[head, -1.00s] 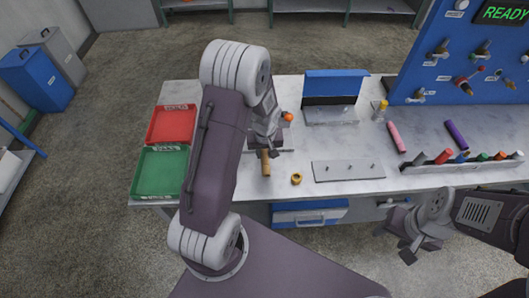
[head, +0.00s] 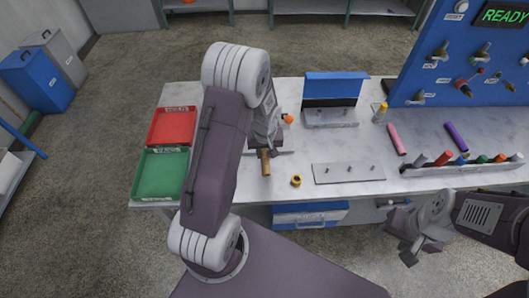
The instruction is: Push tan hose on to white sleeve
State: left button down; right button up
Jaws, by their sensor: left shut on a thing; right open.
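The tan hose (head: 265,165) is a short tan-brown tube that sticks out of my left gripper (head: 266,150) toward the table's front edge. My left gripper is shut on it, low over the middle-left of the table; its jaws are partly hidden by my own arm. I cannot tell whether the hose touches the table. My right gripper (head: 407,248) is open and empty in front of the table at the lower right. I cannot pick out a white sleeve for certain; the blue panel (head: 440,75) carries several small fittings.
A red tray (head: 151,126) and a green tray (head: 140,172) stand at the left.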

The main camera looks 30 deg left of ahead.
aim_at(264, 152)
pick_arm(q)
jog(key=shift+w+a+r+p, duration=0.25)
jog(key=shift+w+a+p, duration=0.2)
jog(key=shift+w, duration=0.3)
dwell(1.1)
jog(key=c, duration=1.1)
grip_release()
jog(key=shift+f, duration=0.1)
jog(key=r, duration=0.3)
jog(key=s+r, duration=0.1)
jog(key=r, duration=0.5)
jog(key=shift+s+d, duration=0.15)
jog(key=shift+d, duration=0.2)
